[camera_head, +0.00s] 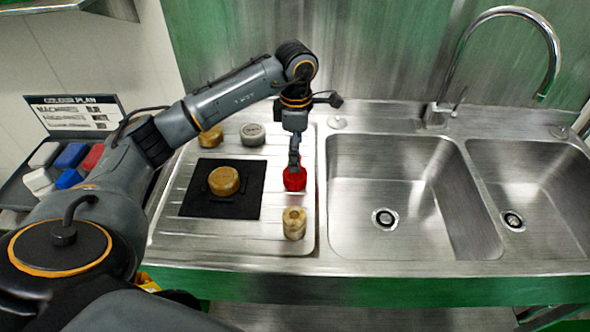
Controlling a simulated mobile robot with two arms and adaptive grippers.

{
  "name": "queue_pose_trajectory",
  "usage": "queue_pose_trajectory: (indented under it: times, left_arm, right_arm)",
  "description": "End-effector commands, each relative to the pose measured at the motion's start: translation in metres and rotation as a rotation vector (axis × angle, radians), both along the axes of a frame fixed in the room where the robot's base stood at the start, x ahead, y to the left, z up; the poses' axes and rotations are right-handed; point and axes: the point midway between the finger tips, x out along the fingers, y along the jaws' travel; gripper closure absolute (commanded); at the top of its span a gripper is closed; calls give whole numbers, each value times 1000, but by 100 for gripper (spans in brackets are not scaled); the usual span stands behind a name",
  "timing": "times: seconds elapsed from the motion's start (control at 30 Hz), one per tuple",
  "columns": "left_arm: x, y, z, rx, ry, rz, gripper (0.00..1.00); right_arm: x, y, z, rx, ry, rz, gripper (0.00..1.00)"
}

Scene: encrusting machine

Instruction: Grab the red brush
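A red object (294,181), which looks like the red brush, is on the metal drainboard just left of the sink. My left gripper (294,163) reaches down over it from above and covers part of it. The fingers are dark and small, and I cannot tell whether they are closed on the red object or only touching it. My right gripper is not in view.
A black mat (192,201) bears a round brown item (224,181). A tan cylinder (294,223) stands in front of the red object. Brown (210,138) and grey (253,134) round items sit behind. The sink (385,190) and tall faucet (437,115) are right.

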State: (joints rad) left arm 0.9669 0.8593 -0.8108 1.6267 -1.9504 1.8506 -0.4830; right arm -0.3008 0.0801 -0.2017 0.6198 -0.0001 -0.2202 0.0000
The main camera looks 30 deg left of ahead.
Motion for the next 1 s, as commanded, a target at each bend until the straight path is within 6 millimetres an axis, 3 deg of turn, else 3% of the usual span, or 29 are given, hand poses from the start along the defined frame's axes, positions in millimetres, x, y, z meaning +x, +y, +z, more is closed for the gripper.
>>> queue_pose_trajectory:
  times: [0.2,0.37,0.63,0.97,1.0]
  left_arm:
    - [0,0,-30,-1,2,1,15]
    - [0,1,-39,-1,2,0,15]
    - [0,3,-78,-2,3,1,15]
    - [1,3,-86,0,-1,0,15]
    - [1,4,-86,0,-1,0,23]
  right_arm:
    - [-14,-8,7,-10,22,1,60]
    - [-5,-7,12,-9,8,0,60]
    - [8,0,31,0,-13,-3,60]
    - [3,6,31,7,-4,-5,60]
    - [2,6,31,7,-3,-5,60]
